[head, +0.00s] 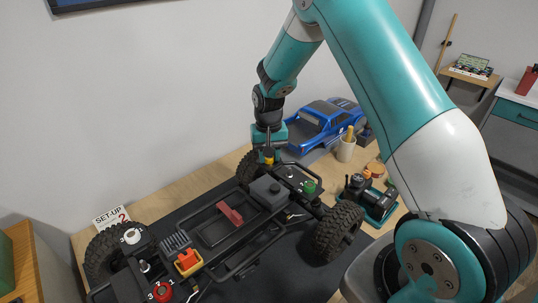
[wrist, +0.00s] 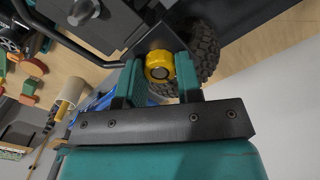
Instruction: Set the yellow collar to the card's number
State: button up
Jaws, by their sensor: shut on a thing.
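The yellow collar (wrist: 158,66) sits on the crawler chassis beside a black tyre. My gripper (wrist: 160,76) is shut on it, with one teal finger on each side. In the head view my gripper (head: 268,145) comes down from above onto the yellow collar (head: 268,156) at the chassis's far corner. The set-up card (head: 112,217) leans at the left by a wheel and shows a 2. The collar's marks cannot be read in either view. The crawler chassis (head: 225,228) stands on a dark mat.
A white collar (head: 132,236), a red collar (head: 162,291) and a green collar (head: 309,186) sit at the other corners of the chassis. A blue car body (head: 322,122), a cup (head: 346,148) and a black-and-teal tool (head: 372,198) stand behind and to the right.

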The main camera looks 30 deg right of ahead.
dwell(0.3)
jog(key=o, duration=0.9)
jog(key=shift+o, duration=0.2)
jog(key=shift+r, duration=0.1)
notch_tip(320, 180, up, 17)
jog(key=b, duration=0.3)
jog(key=shift+w, duration=0.2)
jog(key=shift+r, duration=0.1)
jog(key=s+a+n+y, duration=0.1)
jog(key=s+a+n, duration=0.3)
jog(key=s, duration=0.6)
jog(key=s+a+r+n+y, duration=0.1)
jog(key=s+a+n, duration=0.2)
jog(key=s+a, duration=0.5)
jog(key=s+a+n+y, duration=0.2)
jog(key=s+a+n, duration=0.2)
jog(key=s, duration=0.8)
jog(key=a, duration=0.2)
jog(key=shift+a+r+n, duration=0.3)
jog(key=shift+a+r, duration=0.05)
jog(key=shift+r, duration=0.05)
